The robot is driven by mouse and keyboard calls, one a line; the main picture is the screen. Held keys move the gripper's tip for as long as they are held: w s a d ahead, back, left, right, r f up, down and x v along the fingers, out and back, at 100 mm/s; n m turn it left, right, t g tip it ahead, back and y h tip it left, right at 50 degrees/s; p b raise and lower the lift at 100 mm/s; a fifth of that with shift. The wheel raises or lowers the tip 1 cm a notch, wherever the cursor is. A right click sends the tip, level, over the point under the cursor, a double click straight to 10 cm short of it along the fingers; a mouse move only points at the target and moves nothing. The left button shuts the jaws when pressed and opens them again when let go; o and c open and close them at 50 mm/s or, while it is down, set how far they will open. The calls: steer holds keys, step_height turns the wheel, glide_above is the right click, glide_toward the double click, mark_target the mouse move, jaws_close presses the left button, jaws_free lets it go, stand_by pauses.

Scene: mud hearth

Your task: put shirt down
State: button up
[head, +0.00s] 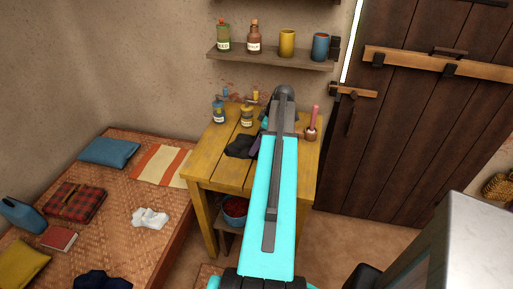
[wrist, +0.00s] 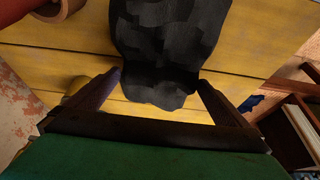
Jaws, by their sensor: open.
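A dark, nearly black cloth, which looks like the shirt (head: 240,147), lies crumpled on the yellow wooden table (head: 212,170). In the head view, my arm covers part of the tabletop and hides most of my gripper. In the wrist view, the dark shirt (wrist: 165,45) lies flat over the yellow planks, its rounded edge towards me. My gripper (wrist: 161,80) is open, with one finger on each side of the cloth's near end. The fingers look apart from it; I cannot tell the height between them.
Two small bottles (head: 219,112) (head: 247,117) stand at the table's back left. A pink item in a brown holder (head: 311,133) stands at its right edge. A shelf (head: 270,58) hangs above. A woven bed (head: 120,190) with folded cloths and pillows is at left.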

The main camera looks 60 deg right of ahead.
stand_by(0.3)
steer(key=c, duration=1.6)
steer(key=shift+o, duration=0.2)
steer(key=shift+r, duration=0.2)
steer(key=shift+r+b, duration=0.85)
steer(key=shift+r, duration=0.8)
steer(key=s+a+r+b, duration=0.1)
steer(key=s+a+b, duration=0.2)
steer(key=s, duration=1.2)
steer(key=shift+s+a+r+b, duration=0.2)
steer(key=shift+a+b, duration=0.2)
steer(key=shift+a, duration=0.6)
steer(key=shift+w, duration=0.1)
